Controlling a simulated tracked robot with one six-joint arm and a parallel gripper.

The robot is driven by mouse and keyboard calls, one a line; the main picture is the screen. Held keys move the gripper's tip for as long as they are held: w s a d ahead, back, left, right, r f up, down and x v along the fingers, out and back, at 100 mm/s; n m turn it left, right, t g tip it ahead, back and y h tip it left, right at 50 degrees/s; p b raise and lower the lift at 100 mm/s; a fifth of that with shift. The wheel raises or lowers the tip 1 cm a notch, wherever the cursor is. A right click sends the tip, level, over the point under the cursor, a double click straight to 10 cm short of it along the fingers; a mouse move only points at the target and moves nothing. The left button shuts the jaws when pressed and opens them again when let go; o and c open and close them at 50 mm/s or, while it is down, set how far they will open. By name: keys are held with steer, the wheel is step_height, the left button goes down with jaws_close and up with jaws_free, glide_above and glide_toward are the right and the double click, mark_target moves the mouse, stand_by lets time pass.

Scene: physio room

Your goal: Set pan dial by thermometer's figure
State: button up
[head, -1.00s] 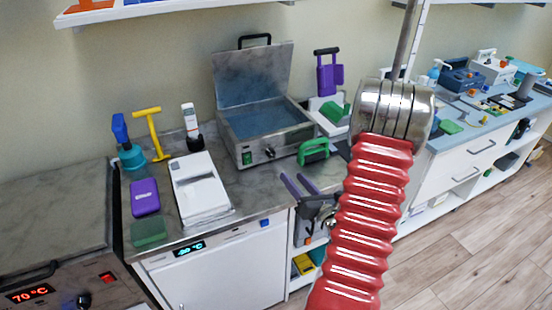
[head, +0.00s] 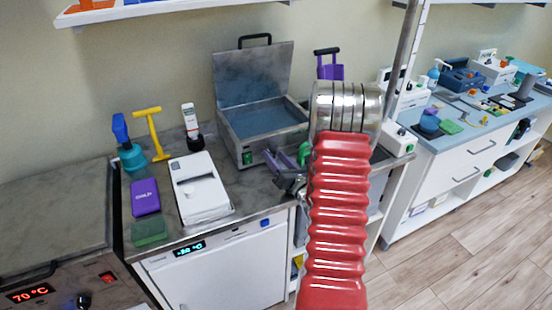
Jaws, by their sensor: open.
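The pan (head: 262,122) is a metal bath with its lid raised, holding bluish liquid, on the counter against the wall. A green switch (head: 248,157) shows on its front. Its front dial is hidden behind my gripper. My gripper (head: 279,160), with purple fingers, is open and empty at the pan's front; I cannot tell whether it touches the dial. A white upright handheld device (head: 190,120) in a black base, left of the pan, may be the thermometer. Its figure is too small to read.
A white printer-like box (head: 200,188), purple box (head: 145,197) and green block (head: 149,232) lie on the left counter. A yellow T-handled tool (head: 151,133) stands behind. The left appliance display (head: 28,293) reads 70 °C. My red arm hides the counter's right part.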

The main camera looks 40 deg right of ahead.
steer(key=shift+c, duration=0.5)
steer(key=c, duration=0.9)
steer(key=shift+c, duration=0.2)
steer(key=shift+n, duration=2.7)
steer(key=o, duration=1)
steer(key=shift+w+r, duration=0.1)
steer(key=shift+o, duration=0.2)
